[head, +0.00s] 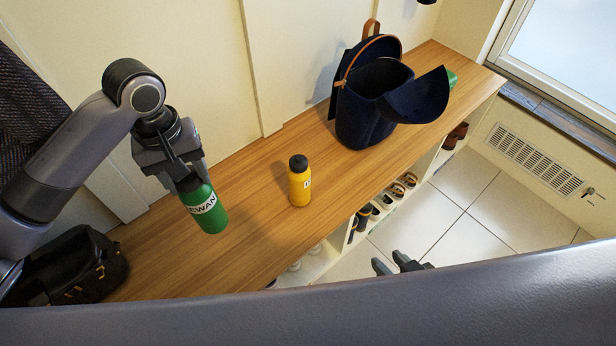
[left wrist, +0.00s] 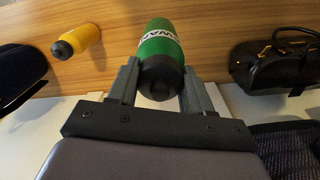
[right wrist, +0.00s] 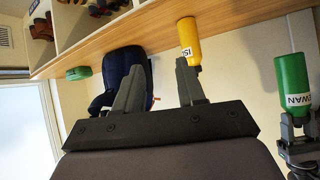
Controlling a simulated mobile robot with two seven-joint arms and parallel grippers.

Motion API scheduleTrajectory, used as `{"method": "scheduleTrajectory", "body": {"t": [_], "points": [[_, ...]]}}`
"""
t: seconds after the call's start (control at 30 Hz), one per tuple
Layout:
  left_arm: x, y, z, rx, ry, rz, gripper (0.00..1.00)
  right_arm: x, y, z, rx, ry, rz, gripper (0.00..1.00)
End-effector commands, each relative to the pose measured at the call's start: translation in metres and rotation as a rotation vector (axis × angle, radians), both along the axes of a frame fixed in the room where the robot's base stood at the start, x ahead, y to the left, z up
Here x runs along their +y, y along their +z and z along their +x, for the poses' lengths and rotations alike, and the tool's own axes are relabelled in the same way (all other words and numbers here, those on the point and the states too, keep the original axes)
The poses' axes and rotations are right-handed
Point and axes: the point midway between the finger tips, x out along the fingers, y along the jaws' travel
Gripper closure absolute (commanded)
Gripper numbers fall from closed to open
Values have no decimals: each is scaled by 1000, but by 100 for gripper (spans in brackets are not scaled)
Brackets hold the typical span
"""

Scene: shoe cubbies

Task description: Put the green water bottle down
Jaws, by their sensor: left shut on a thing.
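The green water bottle (head: 205,209) with a white label and dark cap hangs base down, slightly tilted, in my left gripper (head: 184,176). The gripper is shut on it near the cap, over the left part of the wooden bench (head: 255,240). The bottle also shows between the fingers in the left wrist view (left wrist: 160,45). In the right wrist view the bottle (right wrist: 293,85) appears clear of the bench, with a gap past its base. My right gripper (head: 396,264) is open and empty, in front of the bench; its fingers stand apart in the right wrist view (right wrist: 158,85).
A yellow bottle (head: 300,182) stands mid-bench. A dark blue bag (head: 368,105) stands farther back, with a green object (head: 451,79) behind it. A black bag (head: 82,263) sits at the near left end. Shoes (head: 385,198) fill cubbies below. Bare wood lies around the yellow bottle.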

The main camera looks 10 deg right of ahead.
Motion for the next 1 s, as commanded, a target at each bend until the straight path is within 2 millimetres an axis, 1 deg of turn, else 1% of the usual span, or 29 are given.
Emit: {"method": "scheduleTrajectory", "body": {"t": [0.03, 0.2, 0.4, 0.57, 0.67, 0.73, 1.0], "points": [[-6, -2, 8, -8, 26, 3, 100, 2, -14, 1, -3, 3, 3, 61], [-18, 12, 19, -7, 104, 20, 100, 3, -27, 4, 0, 7, 8, 61], [-24, 21, 24, -6, 146, 32, 100, 3, -29, 7, -9, 9, 9, 61], [-24, 22, 24, -4, 151, 33, 100, 3, -28, 7, -7, 9, 10, 61], [-24, 12, 24, -2, 151, 34, 100, 3, -31, 7, -8, 9, 11, 61], [-24, -2, 23, 0, 151, 35, 100, 3, -34, 7, -8, 9, 11, 61], [-23, -73, 23, -1, 150, 36, 100, 4, -51, 7, -8, 7, 14, 61]]}}
